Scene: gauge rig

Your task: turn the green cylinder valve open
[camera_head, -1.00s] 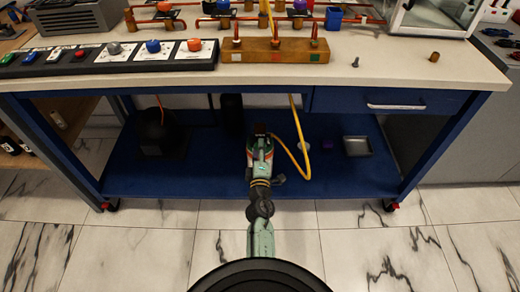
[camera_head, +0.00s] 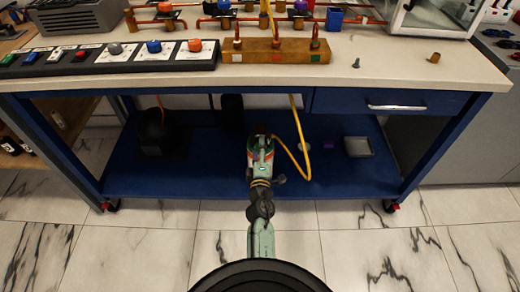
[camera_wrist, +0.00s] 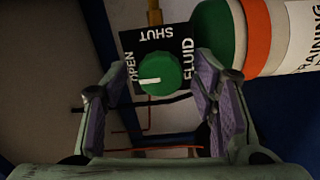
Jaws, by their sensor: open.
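The green valve knob (camera_wrist: 159,73) is ahead of my gripper in the wrist view, with a white mark that points left, close to the word OPEN. It sits in front of a black plate (camera_wrist: 176,42) lettered OPEN, SHUT and FLUID. My gripper (camera_wrist: 150,92) is open, and its purple-padded fingers stand left and right of the knob's lower part in the picture. Contact with the knob is not visible. A cylinder with green, orange and white bands (camera_wrist: 257,32) lies at the upper right. In the head view my gripper (camera_head: 260,142) is low at the bench shelf; I cannot make out the knob there.
The bench top (camera_head: 405,68) overhangs the blue lower shelf (camera_head: 205,178). A yellow hose (camera_head: 302,150) hangs right of my gripper. A grey tray (camera_head: 358,147) is on the shelf at right, and a dark rounded object (camera_head: 157,130) is at left. The shelf front is mostly clear.

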